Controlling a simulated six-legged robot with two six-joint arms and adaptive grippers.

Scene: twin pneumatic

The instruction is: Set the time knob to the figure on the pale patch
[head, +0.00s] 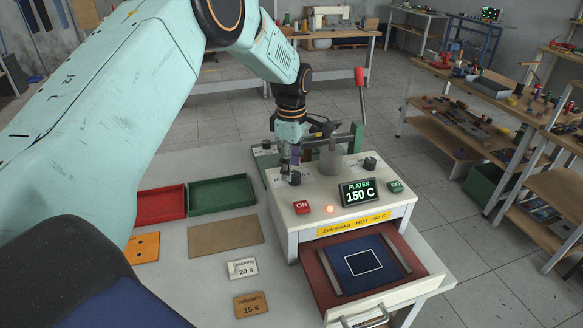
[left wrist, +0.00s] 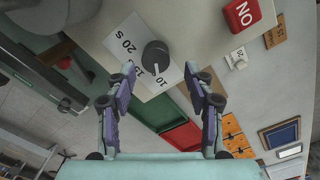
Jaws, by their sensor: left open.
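The time knob (head: 294,178) is a dark round knob on the left of the press's white top. My left gripper (head: 289,160) is above the knob, pointing down. In the left wrist view the gripper (left wrist: 168,74) is open, its fingers apart on either side of the knob, not visibly touching it. The pale patch (head: 242,268) on the table reads 20 s; it also shows in the left wrist view (left wrist: 236,58).
A brown patch (head: 252,305) reads 15 s. The press has a red ON button (head: 302,207), green button (head: 396,186), second knob (head: 370,163) and display (head: 359,193) reading 150 C. Its drawer (head: 398,290) is open. Red (head: 160,216) and green (head: 222,205) trays lie left.

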